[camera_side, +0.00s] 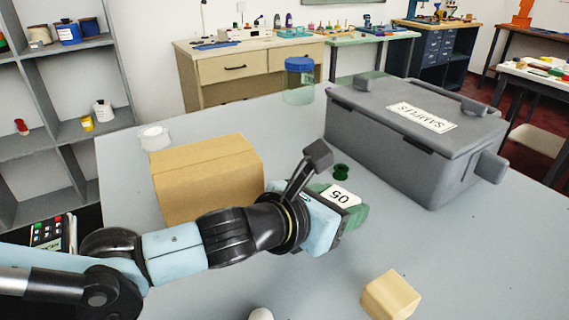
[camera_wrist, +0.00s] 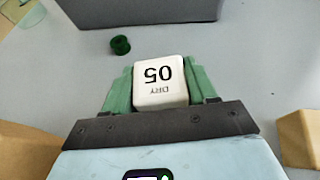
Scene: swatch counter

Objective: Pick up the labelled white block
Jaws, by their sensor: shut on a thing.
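The white block (camera_wrist: 159,82) carries a label reading "05" and "DRY". In the wrist view it sits between the two green fingers of my gripper (camera_wrist: 160,92), which are shut on it from left and right. In the side view the white block (camera_side: 341,195) shows its labelled top beside the green finger of my gripper (camera_side: 345,208). My arm and the fingers hide its lower part, so I cannot tell whether it touches the table.
A cardboard box (camera_side: 205,180) stands left of my gripper. A grey case (camera_side: 410,140) marked "SAMPLES" is behind right. A small green spool (camera_side: 341,172) lies between. A wooden block (camera_side: 391,295) is at the front right. A blue-lidded jar (camera_side: 299,82) stands at the back.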

